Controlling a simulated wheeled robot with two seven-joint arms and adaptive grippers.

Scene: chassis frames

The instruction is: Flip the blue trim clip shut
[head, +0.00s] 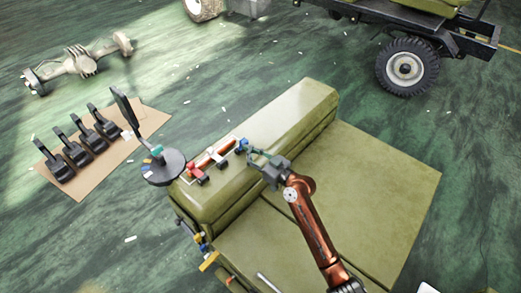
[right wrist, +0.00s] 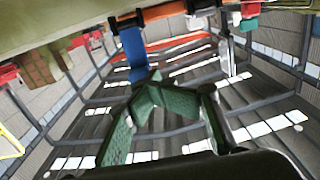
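The blue trim clip (head: 241,146) is at the right end of a row of clips along an orange-red strip on top of the olive seat back (head: 290,115). In the right wrist view its blue flap (right wrist: 132,44) stands out from the strip, so the clip looks open. My right gripper (head: 253,152) is beside the clip. In the right wrist view its green fingertips (right wrist: 154,88) meet with nothing seen between them, just past the flap's free end. I cannot tell whether they touch it. My left gripper is out of view.
A red clip (head: 198,175) and a white clip (head: 214,156) are on the same strip. A round dark stand (head: 164,170) is just left. The seat cushion (head: 375,180) is bare. Black parts (head: 78,153) lie on cardboard on the floor, and a wheeled chassis (head: 405,68) stands behind.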

